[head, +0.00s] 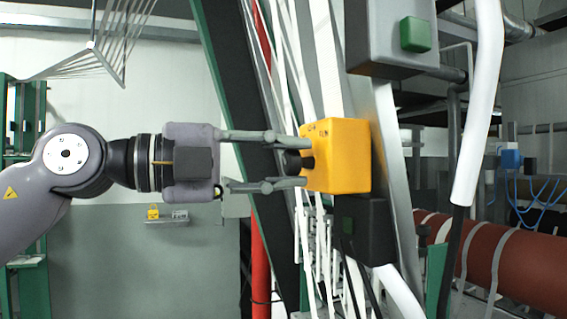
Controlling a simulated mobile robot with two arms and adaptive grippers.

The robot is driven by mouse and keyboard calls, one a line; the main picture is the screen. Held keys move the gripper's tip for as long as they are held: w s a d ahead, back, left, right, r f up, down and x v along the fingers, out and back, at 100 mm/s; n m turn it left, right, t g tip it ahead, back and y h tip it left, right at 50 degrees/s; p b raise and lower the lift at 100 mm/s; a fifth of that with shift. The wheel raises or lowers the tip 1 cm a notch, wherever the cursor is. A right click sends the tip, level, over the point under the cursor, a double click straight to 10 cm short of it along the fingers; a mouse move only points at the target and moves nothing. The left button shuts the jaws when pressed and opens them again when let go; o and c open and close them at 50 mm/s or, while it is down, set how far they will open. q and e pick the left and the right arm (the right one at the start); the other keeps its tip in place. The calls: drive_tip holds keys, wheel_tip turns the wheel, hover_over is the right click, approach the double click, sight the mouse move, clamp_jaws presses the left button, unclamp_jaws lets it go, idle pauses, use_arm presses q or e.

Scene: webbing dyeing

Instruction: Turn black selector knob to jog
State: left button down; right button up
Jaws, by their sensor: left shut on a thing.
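The black selector knob (294,162) sticks out from the left face of a yellow box (345,156) mounted on the machine frame. Small dark marks show on that face above the knob, too small to read. My left gripper (291,163) comes in level from the left. Its two fingers lie above and below the knob, and it is shut on the knob. The fingertips reach close to the yellow face. Which way the knob points cannot be told. My right gripper is not in view.
A grey box with a green button (415,34) is above the yellow box, and a black box (364,229) is below it. White webbing strands (283,75) and a dark green beam (225,75) run close behind my fingers. A red roller (515,268) lies at the right.

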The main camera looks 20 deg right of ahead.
use_arm(q)
drive_tip(key=c, duration=1.2)
unclamp_jaws()
drive_tip(key=shift+c, duration=0.2)
drive_tip(key=a, duration=1.2)
drive_tip(key=shift+s, duration=0.15)
